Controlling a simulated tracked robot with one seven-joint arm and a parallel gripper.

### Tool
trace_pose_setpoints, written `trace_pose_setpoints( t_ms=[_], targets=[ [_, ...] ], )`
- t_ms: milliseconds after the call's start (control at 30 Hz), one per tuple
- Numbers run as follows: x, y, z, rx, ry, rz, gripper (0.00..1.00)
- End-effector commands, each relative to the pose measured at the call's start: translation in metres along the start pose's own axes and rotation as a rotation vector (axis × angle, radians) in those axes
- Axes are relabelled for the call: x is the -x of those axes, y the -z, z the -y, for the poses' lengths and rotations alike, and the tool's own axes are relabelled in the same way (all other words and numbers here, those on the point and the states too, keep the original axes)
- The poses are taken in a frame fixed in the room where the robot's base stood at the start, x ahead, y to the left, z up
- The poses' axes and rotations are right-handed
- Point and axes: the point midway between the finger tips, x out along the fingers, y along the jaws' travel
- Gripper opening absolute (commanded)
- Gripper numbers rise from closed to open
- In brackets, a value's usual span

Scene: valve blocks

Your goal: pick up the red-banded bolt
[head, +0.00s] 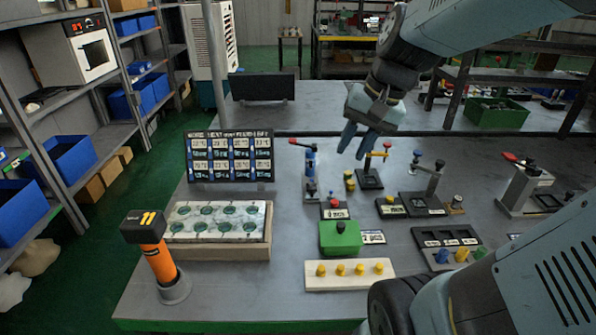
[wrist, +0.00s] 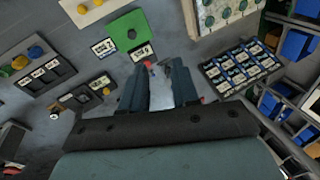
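A small red piece (head: 333,203), perhaps the red-banded bolt, sits on a small dark holder behind a white label in the head view. It is too small for me to make out a band. A red spot also shows between my fingertips in the wrist view (wrist: 148,64), beside a label; it looks like the same piece. My gripper (head: 353,149) is open and empty, raised above the bench and behind the holder, with its fingers pointing down. In the wrist view my gripper (wrist: 158,68) has its two fingers well apart. Its fingers hide part of the bench.
A red-handled valve (head: 310,160) and a yellow-handled valve (head: 370,178) stand close to my gripper. A green block (head: 340,237) and a pale board with several yellow pegs (head: 350,274) lie in front. A slotted dark tray (head: 446,236) is right. An orange device (head: 159,262) stands left.

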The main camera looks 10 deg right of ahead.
Motion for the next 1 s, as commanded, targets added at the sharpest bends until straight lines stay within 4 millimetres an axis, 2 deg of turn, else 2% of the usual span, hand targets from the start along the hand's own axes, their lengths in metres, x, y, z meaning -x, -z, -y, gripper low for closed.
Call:
trace_pose_setpoints(
  t_ms=[567, 767, 1000],
  targets=[
    [-0.073, 0.082, -0.005, -0.627, 0.234, 0.372, 0.30],
    [-0.102, 0.115, -0.016, -0.848, 0.316, 0.473, 0.30],
    [-0.140, 0.157, -0.041, -1.113, 0.415, 0.573, 0.30]
  ],
)
